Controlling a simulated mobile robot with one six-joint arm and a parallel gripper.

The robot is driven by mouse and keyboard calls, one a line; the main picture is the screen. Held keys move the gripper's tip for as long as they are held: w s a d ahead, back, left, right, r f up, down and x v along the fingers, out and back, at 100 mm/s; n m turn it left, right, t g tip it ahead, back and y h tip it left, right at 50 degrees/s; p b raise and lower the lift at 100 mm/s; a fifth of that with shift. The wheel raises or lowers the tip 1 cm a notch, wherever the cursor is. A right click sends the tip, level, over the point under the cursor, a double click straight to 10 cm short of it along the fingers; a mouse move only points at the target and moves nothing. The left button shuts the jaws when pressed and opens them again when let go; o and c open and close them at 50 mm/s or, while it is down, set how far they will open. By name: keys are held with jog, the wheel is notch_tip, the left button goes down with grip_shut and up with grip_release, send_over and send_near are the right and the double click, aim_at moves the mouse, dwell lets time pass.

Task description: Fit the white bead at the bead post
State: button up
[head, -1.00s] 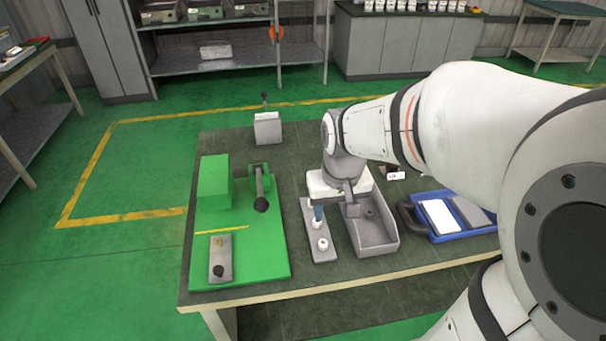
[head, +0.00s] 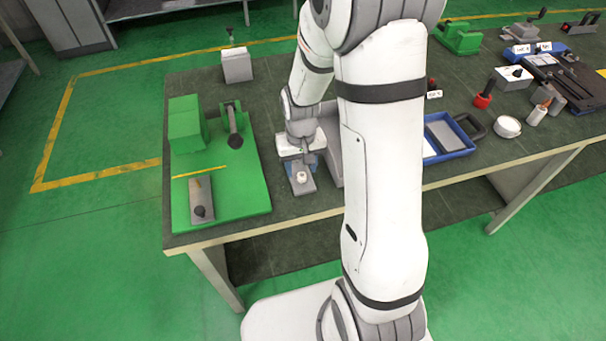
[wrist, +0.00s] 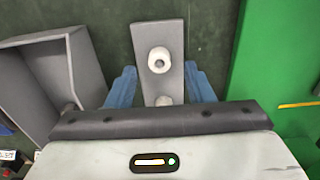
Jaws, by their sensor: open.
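My gripper (head: 302,165) is over the small grey strip (head: 304,189), left of the open grey bin. In the wrist view its two blue fingers (wrist: 160,84) stand apart, one on each side of the strip (wrist: 173,32). A white bead (wrist: 158,60) with a hole sits on the strip just beyond the fingertips; it also shows in the head view (head: 301,177). No grip on either shows. I cannot tell which part is the bead post.
The green fixture (head: 240,190) at left carries a grey plate (head: 202,192) with a black knob and an upright block. The grey bin (wrist: 40,85) is close beside the gripper. A blue tray (head: 446,136) lies right of my arm.

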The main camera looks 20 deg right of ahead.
jog(key=shift+f, duration=0.9)
grip_shut()
jog(key=shift+w+r, duration=0.1)
jog(key=shift+r, duration=0.05)
